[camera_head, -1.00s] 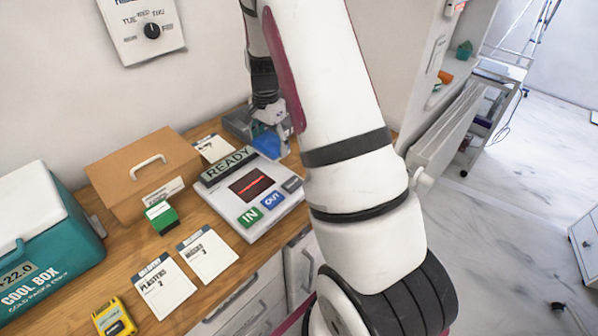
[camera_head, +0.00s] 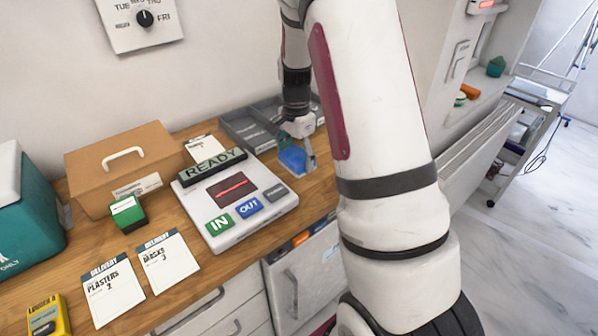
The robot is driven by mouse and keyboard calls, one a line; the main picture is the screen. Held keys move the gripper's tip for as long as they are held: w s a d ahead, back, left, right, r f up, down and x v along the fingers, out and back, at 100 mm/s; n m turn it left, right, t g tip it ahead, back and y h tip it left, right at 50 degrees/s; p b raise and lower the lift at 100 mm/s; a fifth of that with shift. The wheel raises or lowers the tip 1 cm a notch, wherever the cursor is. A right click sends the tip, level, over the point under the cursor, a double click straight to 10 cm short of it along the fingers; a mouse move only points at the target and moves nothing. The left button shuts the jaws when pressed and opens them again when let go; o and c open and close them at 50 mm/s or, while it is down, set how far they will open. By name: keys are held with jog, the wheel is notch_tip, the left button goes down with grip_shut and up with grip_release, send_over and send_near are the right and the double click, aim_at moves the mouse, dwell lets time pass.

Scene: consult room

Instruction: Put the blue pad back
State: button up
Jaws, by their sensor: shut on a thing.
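The blue pad (camera_head: 292,159) is at the back right of the counter, just right of the white READY console. My gripper (camera_head: 301,150) points down over it and is shut on it. The pad's right side is partly covered by the gripper's fingers. I cannot tell whether the pad touches the counter. A grey divided tray (camera_head: 243,131) stands right behind the pad, against the wall, partly hidden by my arm.
The console (camera_head: 215,233) has IN and OUT keys. A brown box (camera_head: 95,175), a green stamp (camera_head: 128,213), two delivery cards (camera_head: 112,292), a yellow device (camera_head: 48,318) and a teal cool box (camera_head: 30,225) fill the left. Bare counter (camera_head: 318,185) shows right of the console.

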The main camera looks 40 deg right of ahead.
jog(key=shift+f, duration=2.45)
jog(key=shift+f, duration=0.15)
jog(key=o, duration=1)
